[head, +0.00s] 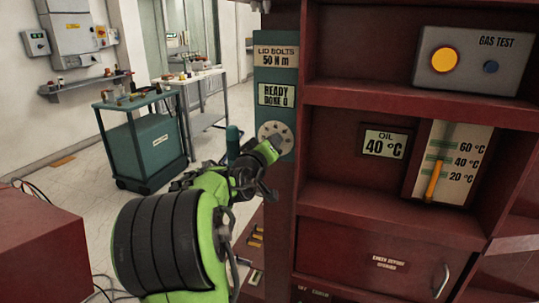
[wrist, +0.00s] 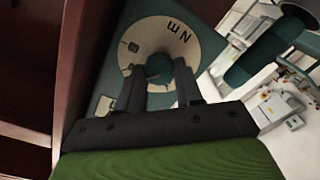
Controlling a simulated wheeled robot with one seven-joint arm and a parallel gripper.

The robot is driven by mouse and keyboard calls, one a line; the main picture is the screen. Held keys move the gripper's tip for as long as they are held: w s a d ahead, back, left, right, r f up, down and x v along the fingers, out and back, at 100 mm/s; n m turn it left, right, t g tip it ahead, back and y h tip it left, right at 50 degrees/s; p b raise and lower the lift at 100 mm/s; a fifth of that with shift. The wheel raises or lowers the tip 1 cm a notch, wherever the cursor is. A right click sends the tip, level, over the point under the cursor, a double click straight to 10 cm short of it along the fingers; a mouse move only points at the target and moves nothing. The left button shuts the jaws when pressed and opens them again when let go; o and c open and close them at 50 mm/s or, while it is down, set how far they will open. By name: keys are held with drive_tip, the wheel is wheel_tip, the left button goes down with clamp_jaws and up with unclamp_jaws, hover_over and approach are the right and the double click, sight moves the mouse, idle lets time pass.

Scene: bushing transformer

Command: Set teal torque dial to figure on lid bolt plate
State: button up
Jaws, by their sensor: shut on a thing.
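The lid bolt plate (head: 276,55) reads "LID BOLTS 50 N m" at the top of a teal panel (head: 287,78). Below it a small display (head: 276,95) reads "READY DONE 0". The pale round dial face (head: 269,130) is under that, partly hidden by my gripper (head: 272,146). In the wrist view the teal torque dial knob (wrist: 160,67) sits at the middle of the marked face (wrist: 145,38), which shows "N m". My gripper (wrist: 160,88) is shut on the knob, one finger on each side. The figure the dial points to cannot be read.
A teal cylindrical handle (head: 232,140) stands out left of the dial; it also shows in the wrist view (wrist: 268,50). The red cabinet (head: 305,130) rises close on the right, with an oil gauge and gas test box. A teal cart (head: 150,150) stands farther back left.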

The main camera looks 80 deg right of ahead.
drive_tip(key=shift+f+m+b, duration=0.1)
drive_tip(key=shift+m+b, duration=0.35)
drive_tip(key=shift+m, duration=0.05)
drive_tip(key=o, duration=1)
drive_tip(key=shift+o, duration=0.2)
drive_tip(key=w+a, duration=0.1)
drive_tip(key=a, duration=1.4)
drive_tip(key=shift+a+r, duration=0.2)
drive_tip(key=shift+a, duration=0.15)
